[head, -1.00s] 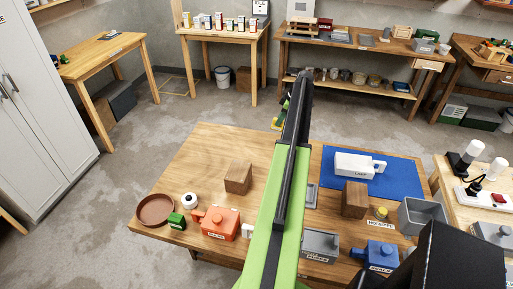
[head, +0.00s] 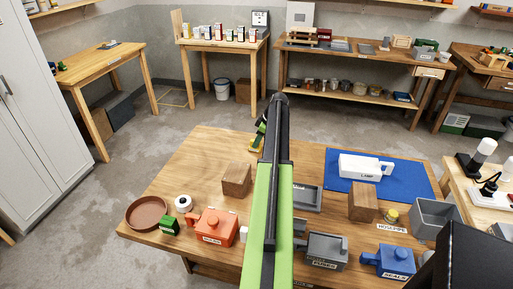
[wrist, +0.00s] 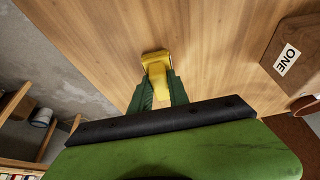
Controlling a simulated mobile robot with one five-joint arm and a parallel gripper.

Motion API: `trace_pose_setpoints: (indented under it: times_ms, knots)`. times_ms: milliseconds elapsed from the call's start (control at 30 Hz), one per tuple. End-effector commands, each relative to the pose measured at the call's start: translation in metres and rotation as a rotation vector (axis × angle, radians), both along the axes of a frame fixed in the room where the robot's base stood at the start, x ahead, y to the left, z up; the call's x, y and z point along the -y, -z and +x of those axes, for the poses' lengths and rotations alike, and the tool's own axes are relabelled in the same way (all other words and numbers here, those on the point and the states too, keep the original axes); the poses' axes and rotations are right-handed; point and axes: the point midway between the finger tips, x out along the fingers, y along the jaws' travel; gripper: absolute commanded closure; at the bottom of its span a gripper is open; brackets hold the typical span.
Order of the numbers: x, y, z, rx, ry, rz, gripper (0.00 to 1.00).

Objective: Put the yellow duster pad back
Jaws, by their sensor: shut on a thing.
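The yellow duster pad (wrist: 156,66) is held between the green fingers of my gripper (wrist: 159,88) in the wrist view, over bare wooden tabletop. My gripper (head: 260,132) is partly hidden there by the arm. I cannot tell whether the pad touches the wood or hangs above it.
The worktable (head: 205,160) carries a wooden block (head: 236,180), an orange toolbox (head: 213,226), a round brown tray (head: 147,213), a grey toolbox (head: 326,251), a blue toolbox (head: 390,261) and a blue mat (head: 408,183). In the wrist view a block marked ONE (wrist: 298,40) stands right.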

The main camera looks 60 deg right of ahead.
Motion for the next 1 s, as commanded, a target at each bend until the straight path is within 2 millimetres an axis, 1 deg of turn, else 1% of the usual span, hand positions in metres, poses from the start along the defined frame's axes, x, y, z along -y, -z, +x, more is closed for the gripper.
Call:
trace_pose_setpoints:
  times_ms: [100, 133, 200, 300, 567, 700, 867, 1000]
  knots:
    - [-0.001, -0.001, -0.001, -0.006, -0.001, 0.001, 1.00]
    - [-0.001, -0.001, -0.002, -0.007, -0.001, 0.001, 0.78]
    - [-0.001, -0.001, -0.001, -0.006, -0.001, 0.001, 0.68]
    - [-0.001, -0.001, -0.001, -0.006, -0.001, 0.001, 0.57]
    - [-0.001, -0.001, -0.001, -0.005, -0.002, 0.001, 0.57]
    - [-0.001, 0.005, -0.001, -0.005, -0.002, 0.001, 0.57]
    - [0.001, -0.022, -0.007, -0.005, -0.002, 0.001, 0.57]
    - [0.005, -0.053, -0.019, -0.005, -0.001, 0.002, 0.57]
